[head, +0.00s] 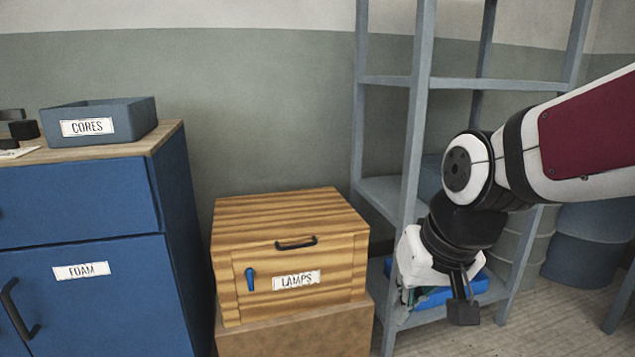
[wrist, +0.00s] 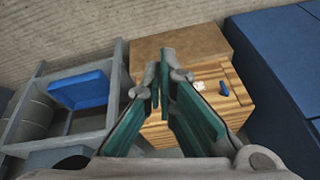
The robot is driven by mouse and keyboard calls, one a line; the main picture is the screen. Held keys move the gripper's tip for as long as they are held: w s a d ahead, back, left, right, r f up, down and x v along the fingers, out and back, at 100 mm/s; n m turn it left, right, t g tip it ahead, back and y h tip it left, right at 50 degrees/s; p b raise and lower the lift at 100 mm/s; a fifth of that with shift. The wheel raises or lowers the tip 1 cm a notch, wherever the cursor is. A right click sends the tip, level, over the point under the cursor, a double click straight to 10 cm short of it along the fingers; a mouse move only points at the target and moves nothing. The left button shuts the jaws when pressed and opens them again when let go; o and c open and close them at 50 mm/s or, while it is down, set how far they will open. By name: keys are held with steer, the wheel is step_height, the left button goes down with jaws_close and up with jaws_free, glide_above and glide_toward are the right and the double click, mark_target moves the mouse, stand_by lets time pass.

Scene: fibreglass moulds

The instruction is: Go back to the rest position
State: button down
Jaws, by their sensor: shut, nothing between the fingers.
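My gripper (wrist: 165,88) shows in the wrist view with its two green-padded fingers close together at the tips and nothing between them. In the head view, my gripper (head: 408,303) hangs low at the right, in front of the grey shelf rack and partly hidden by my wrist. It is to the right of the wooden LAMPS box (head: 291,230) and apart from it. The box has a closed front with a dark handle and a blue latch.
The grey shelf rack (head: 418,120) stands close behind my arm, with a blue bin (head: 432,298) on its low shelf. A blue FOAM cabinet (head: 90,290) stands at the left, with a grey CORES bin (head: 100,122) on top. Drums (head: 590,240) stand at the far right.

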steer(key=s+d+r+g+h, duration=0.1)
steer(key=s+d+g, duration=0.15)
steer(key=s, duration=0.95)
steer(key=s+d+g+h, duration=0.1)
steer(key=s+d, duration=0.3)
steer(key=s, duration=0.8)
step_height(320, 180, up, 40)
steer(key=t+p, duration=0.3)
steer(key=p, duration=3.5)
steer(key=shift+w+d+f+m+t, duration=0.15)
steer(key=shift+w+f+m+t, duration=0.05)
steer(key=shift+w+m+t, duration=0.15)
